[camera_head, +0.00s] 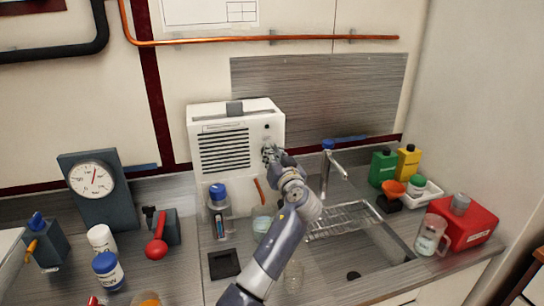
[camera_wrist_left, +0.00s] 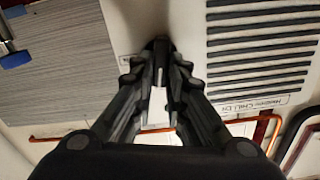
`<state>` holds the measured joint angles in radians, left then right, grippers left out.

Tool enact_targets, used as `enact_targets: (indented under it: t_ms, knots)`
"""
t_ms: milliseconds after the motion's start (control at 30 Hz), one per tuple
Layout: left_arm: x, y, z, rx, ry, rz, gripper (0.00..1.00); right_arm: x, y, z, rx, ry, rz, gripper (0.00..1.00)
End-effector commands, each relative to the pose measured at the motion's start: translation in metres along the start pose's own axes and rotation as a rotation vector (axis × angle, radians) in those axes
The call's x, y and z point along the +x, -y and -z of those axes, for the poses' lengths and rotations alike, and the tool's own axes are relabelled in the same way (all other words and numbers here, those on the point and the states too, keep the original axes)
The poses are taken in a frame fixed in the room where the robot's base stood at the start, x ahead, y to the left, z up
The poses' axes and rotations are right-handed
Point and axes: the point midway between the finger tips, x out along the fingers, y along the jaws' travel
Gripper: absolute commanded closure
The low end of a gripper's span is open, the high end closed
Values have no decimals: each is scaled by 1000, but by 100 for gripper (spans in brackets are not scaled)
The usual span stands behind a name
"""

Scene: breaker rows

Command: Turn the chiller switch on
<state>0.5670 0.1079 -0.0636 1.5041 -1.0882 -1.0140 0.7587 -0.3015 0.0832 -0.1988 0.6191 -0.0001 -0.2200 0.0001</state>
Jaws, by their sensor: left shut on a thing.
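The chiller (camera_head: 222,148) is a white box with a slatted vent, standing against the back wall on the counter. Its vented front face (camera_wrist_left: 262,62) fills the upper right of the left wrist view, with a partly readable label under the slats. My left gripper (camera_head: 269,153) is at the right part of the chiller's front. In the left wrist view my left gripper (camera_wrist_left: 160,68) has its fingers closed together at a small dark switch (camera_wrist_left: 157,45) on that face. The fingers hide most of the switch, so its position cannot be told. My right gripper is not in view.
A sink with a faucet (camera_head: 326,170) and wire rack (camera_head: 345,218) lies right of my arm. A blue-capped bottle (camera_head: 218,212) stands in front of the chiller. A dial gauge (camera_head: 92,180) and a red-handled lever (camera_head: 157,247) are at left. A copper pipe (camera_head: 220,40) runs above.

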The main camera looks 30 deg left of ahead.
Motion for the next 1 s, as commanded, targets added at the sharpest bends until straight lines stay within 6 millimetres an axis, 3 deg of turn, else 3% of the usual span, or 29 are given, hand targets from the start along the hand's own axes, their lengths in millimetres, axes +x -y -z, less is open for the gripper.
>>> enact_targets:
  t_ms: [467,1000]
  knots:
    - [0,-6,-1,450,2,-1,100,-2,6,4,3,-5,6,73]
    - [0,-10,-5,962,2,-2,100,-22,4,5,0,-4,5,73]
